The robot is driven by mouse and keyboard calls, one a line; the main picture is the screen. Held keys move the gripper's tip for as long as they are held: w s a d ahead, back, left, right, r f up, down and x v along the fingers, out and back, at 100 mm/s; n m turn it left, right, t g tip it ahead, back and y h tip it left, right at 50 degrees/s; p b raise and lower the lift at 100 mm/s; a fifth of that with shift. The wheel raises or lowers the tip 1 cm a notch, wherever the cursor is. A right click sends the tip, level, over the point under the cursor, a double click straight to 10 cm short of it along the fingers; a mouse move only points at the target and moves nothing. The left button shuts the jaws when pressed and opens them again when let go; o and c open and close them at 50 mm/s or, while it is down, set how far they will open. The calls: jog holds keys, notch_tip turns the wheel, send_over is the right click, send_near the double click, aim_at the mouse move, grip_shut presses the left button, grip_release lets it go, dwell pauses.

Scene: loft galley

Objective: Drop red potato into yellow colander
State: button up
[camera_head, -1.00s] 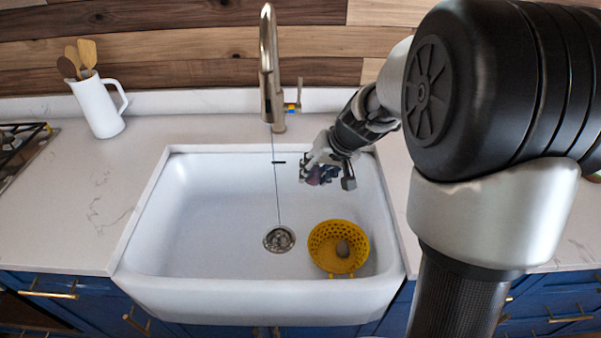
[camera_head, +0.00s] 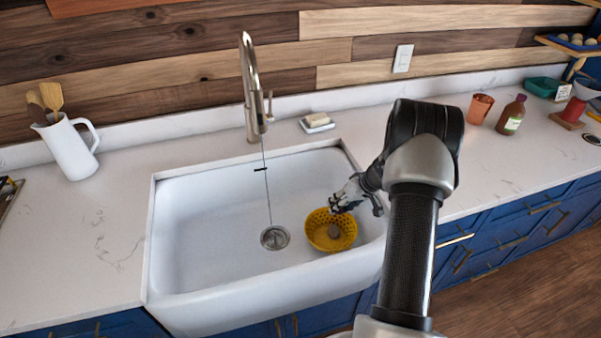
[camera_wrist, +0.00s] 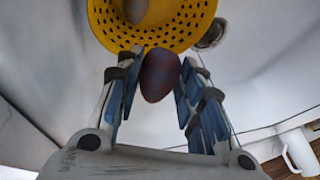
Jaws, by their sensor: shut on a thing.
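The yellow colander (camera_head: 318,243) sits in the white sink, right of the drain. A brownish potato-like item (camera_head: 334,231) lies inside it. My gripper (camera_head: 343,206) is at the colander's back right rim in the head view. In the wrist view my gripper (camera_wrist: 157,82) is shut on the dark red potato (camera_wrist: 160,72), held between its two blue-padded fingers. There the colander (camera_wrist: 172,36) is just beyond the fingertips, with the brownish item (camera_wrist: 135,10) in it. The red potato is hidden or too small to make out in the head view.
The sink (camera_head: 205,235) has open floor left of the drain (camera_head: 275,237). The faucet (camera_head: 251,90) rises behind it. A white pitcher (camera_head: 68,150) with wooden utensils stands left. A soap dish (camera_head: 317,123), copper cup (camera_head: 480,108) and brown bottle (camera_head: 511,115) stand right.

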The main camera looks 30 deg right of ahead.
aim_at(339, 212)
jog(key=shift+f+b, duration=0.35)
jog(key=shift+f, duration=1.75)
jog(key=o, duration=1.2)
jog(key=shift+c, duration=0.2)
jog(key=v, duration=1.2)
jog(key=shift+w+a+r, duration=0.1)
